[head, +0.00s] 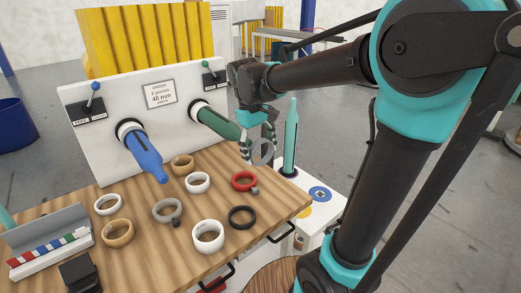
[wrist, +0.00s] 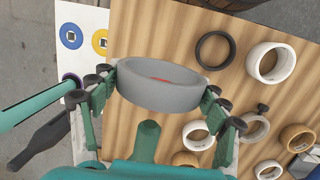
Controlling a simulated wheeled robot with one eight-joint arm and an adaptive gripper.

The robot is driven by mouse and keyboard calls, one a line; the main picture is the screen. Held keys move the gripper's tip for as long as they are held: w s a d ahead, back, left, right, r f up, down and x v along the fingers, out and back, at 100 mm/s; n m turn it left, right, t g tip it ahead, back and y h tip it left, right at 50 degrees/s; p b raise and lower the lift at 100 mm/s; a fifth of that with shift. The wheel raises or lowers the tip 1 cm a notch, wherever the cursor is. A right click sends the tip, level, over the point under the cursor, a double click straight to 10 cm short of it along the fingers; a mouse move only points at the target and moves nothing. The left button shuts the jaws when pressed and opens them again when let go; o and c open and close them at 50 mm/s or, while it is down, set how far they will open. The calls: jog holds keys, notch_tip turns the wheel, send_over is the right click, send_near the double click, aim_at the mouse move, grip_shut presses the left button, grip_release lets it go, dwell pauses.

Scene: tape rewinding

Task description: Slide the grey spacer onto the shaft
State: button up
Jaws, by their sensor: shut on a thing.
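The grey spacer (head: 264,153) is a plain wide ring, held between the fingers of my gripper (head: 258,143) above the right edge of the wooden table. In the wrist view the spacer (wrist: 160,97) fills the space between both fingers of my gripper (wrist: 163,86). Two shafts stick out of the white panel: a blue one (head: 146,154) on the left and a green one (head: 219,124) on the right. The green shaft's tip (wrist: 147,140) shows below the spacer in the wrist view, apart from it. No shaft passes through the spacer.
On the wooden table (head: 140,208) lie several white, tan, black and grey rings and a red collar (head: 244,181). A teal upright post (head: 291,140) stands close right of my gripper. The white panel (head: 85,150) rises behind the table.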

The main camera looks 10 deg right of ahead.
jog(key=shift+w+a, duration=3.15)
jog(key=shift+w, duration=1.55)
jog(key=shift+w+a, duration=3.2)
jog(key=shift+w, duration=1.5)
jog(key=shift+w+a, duration=3.15)
jog(key=shift+w, duration=1.55)
jog(key=shift+w+a, duration=0.1)
jog(key=shift+w, duration=0.05)
jog(key=shift+w+a, duration=0.15)
jog(key=shift+w, duration=0.05)
jog(key=shift+f, duration=0.15)
jog(key=o, duration=1.2)
